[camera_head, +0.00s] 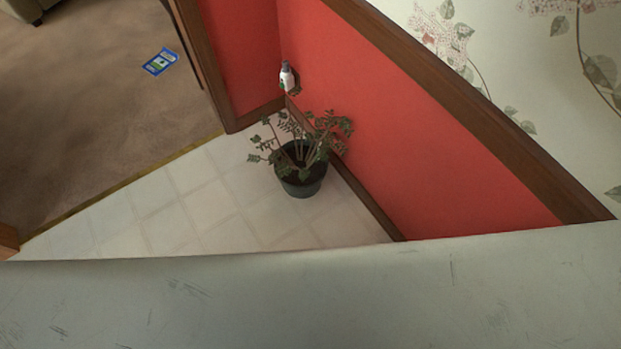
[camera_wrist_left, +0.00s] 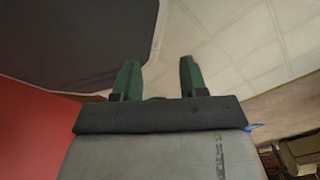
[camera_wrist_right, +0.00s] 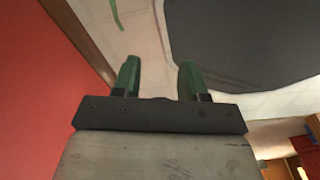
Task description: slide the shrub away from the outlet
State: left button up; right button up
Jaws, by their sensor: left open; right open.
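The shrub (camera_head: 303,150) is a leafy green plant upright in a dark pot (camera_head: 302,182). It stands on the pale tiled floor close to the red wall, near the corner. A white bottle-like item (camera_head: 287,76) sits on the wall above and behind the shrub, with a dark plate behind it at the spot of the outlet. My left gripper (camera_wrist_left: 158,72) is open and empty in the left wrist view. My right gripper (camera_wrist_right: 159,70) is open and empty in the right wrist view. Neither gripper shows in the head view, so their distance to the pot cannot be told.
The red wall (camera_head: 370,135) with brown trim runs along the shrub's right side. Clear tiled floor (camera_head: 190,205) lies to its left, bounded by brown carpet (camera_head: 90,100). A blue flat packet (camera_head: 160,62) lies on the carpet. A thin green strip (camera_wrist_right: 116,14) shows in the right wrist view.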

aim_at(301, 166)
jog(key=i+j+z, duration=0.1)
jog(key=i+j, duration=0.15)
jog(key=i+j+z, duration=0.25)
jog(key=i+j, duration=0.15)
jog(key=j, duration=0.2)
jog(key=i+j+z, duration=0.1)
jog(key=j, duration=0.25)
jog(key=i+j+z, duration=0.15)
jog(key=i+j, duration=0.15)
jog(key=i+j+z, duration=0.1)
jog(key=j, duration=0.3)
jog(key=i+j+z, duration=0.15)
jog(key=j, duration=0.25)
jog(key=i+j+z, duration=0.1)
jog(key=j, duration=0.3)
jog(key=i, duration=0.1)
